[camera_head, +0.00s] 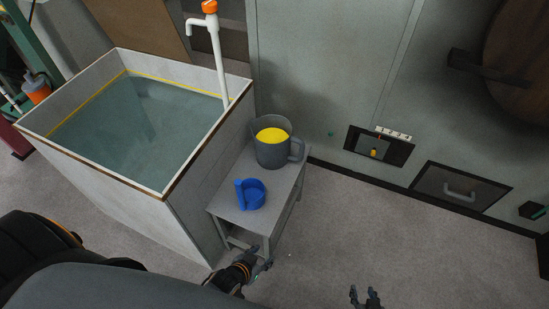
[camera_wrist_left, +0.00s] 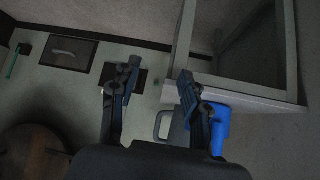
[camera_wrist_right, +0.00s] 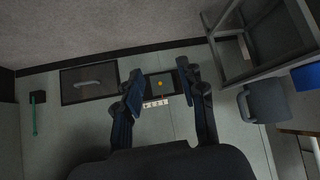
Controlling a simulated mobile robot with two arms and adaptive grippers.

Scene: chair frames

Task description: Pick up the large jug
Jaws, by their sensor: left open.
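The large jug (camera_head: 265,154) is grey with a handle on its right side, and yellow shows inside it. It stands upright on the far part of a small grey table (camera_head: 229,206). The jug also shows in the left wrist view (camera_wrist_left: 179,133), partly behind a finger, and in the right wrist view (camera_wrist_right: 268,101). My left gripper (camera_head: 262,261) is open and empty at the table's near end, apart from the jug; its fingers show in the left wrist view (camera_wrist_left: 160,76). My right gripper (camera_head: 366,294) is open and empty over the floor, to the right of the table.
A smaller blue jug (camera_head: 256,195) sits on the table nearer me. A large water-filled tank (camera_head: 187,225) stands left of the table, with a white pump (camera_head: 217,55) at its corner. A wall with panels (camera_head: 462,189) is behind. The floor at right is clear.

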